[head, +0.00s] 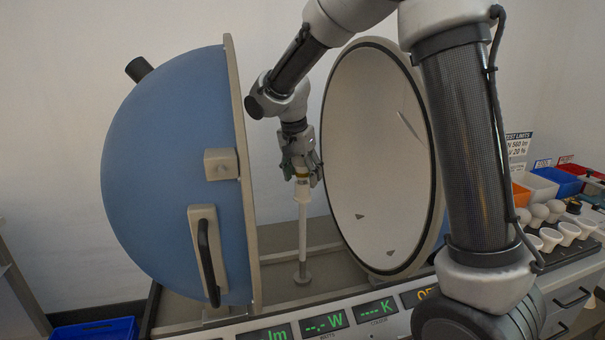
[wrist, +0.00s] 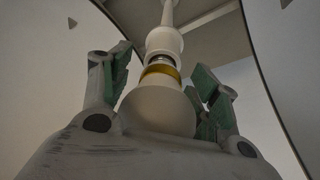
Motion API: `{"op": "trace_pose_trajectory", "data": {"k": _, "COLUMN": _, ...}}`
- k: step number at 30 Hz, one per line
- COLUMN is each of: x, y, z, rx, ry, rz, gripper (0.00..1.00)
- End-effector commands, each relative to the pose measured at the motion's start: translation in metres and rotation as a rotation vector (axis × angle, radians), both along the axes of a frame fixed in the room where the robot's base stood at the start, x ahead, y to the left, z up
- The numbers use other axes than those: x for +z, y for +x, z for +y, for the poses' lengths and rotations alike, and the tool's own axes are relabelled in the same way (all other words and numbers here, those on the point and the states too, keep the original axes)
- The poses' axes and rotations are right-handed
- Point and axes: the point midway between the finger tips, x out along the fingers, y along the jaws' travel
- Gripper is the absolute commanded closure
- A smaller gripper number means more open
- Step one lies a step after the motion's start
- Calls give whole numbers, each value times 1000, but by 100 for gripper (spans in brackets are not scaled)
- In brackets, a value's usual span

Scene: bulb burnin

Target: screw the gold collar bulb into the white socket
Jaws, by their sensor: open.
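The gold collar bulb (wrist: 158,108) has a round white globe and a gold band. In the wrist view its base meets the mouth of the white socket (wrist: 165,42), with a thin silvery band showing between collar and socket. In the head view the socket (head: 302,192) tops an upright white post, and the gold collar (head: 301,174) shows just above it. My gripper (head: 302,172) is above the post, pointing down. In the wrist view its green-padded fingers (wrist: 163,77) are open on both sides of the globe. How deep the base sits is unclear.
The post stands between a blue hemisphere (head: 165,170) on the left and a pale round shell (head: 375,160) on the right. A display panel (head: 330,320) runs along the front. Several bulbs and cups (head: 550,225) and coloured bins (head: 565,180) are at right.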

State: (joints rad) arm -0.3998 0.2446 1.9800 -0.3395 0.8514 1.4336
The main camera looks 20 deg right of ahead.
Motion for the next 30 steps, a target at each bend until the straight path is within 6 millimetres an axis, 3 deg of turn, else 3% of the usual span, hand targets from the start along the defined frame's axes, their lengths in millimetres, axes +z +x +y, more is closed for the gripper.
{"op": "trace_pose_trajectory", "data": {"k": 9, "x": 1, "y": 0, "z": -1, "rx": 528, "ry": 3, "rz": -3, "gripper": 39}}
{"op": "trace_pose_trajectory", "data": {"k": 30, "x": 1, "y": 1, "z": -1, "rx": 1476, "ry": 3, "rz": -3, "gripper": 39}}
